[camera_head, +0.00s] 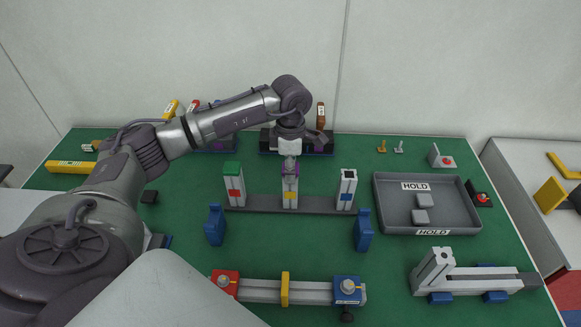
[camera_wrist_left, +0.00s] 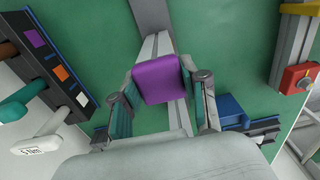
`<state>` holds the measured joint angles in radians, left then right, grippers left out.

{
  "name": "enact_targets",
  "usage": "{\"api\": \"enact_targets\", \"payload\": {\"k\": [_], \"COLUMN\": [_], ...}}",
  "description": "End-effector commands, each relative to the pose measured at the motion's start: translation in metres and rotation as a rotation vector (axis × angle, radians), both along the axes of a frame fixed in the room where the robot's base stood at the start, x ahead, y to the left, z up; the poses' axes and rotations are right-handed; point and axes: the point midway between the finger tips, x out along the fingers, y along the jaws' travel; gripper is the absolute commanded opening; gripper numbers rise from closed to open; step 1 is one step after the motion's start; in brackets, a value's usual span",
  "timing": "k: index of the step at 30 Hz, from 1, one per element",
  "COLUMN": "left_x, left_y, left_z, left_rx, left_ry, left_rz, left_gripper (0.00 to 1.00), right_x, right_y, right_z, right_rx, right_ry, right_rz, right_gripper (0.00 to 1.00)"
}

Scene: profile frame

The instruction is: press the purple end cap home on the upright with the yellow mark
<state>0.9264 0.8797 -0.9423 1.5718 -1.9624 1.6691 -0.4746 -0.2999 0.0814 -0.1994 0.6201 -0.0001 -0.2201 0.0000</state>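The purple end cap (camera_wrist_left: 160,79) sits between the fingers of my left gripper (camera_wrist_left: 160,88) in the left wrist view, with a pad against each side. It is at the top end of the middle grey upright (camera_head: 290,198), which bears the yellow mark (camera_head: 290,195). My left gripper (camera_head: 290,167) points down over this upright in the head view and hides most of the cap. Whether the cap is fully seated I cannot tell. My right gripper is not in view.
All share a grey base bar (camera_head: 322,205). Blue clamps (camera_head: 215,226) stand in front. A grey HOLD tray (camera_head: 450,213) holds two grey blocks.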

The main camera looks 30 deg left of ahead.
Motion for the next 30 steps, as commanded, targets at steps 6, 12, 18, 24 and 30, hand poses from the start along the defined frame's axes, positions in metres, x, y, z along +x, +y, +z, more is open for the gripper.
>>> {"api": "enact_targets", "payload": {"k": [6,12,18,24,30], "left_x": [0.000,0.000,0.001,0.002,0.001], "left_y": [0.000,0.000,0.000,0.000,0.000], "left_z": [0.000,0.000,0.012,0.052,0.093], "left_rx": [0.000,0.000,0.001,0.000,0.000], "left_ry": [0.000,0.000,-0.003,-0.006,-0.004], "left_rz": [0.000,0.000,0.001,0.000,-0.001], "left_gripper": [0.73,0.73,0.73,0.73,0.73], "right_x": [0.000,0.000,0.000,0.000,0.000], "right_y": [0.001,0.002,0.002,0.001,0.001], "right_z": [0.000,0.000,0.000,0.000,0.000], "right_rx": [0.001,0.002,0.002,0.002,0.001], "right_ry": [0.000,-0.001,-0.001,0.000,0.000], "right_rz": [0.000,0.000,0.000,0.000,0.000], "right_gripper": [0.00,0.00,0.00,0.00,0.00]}}
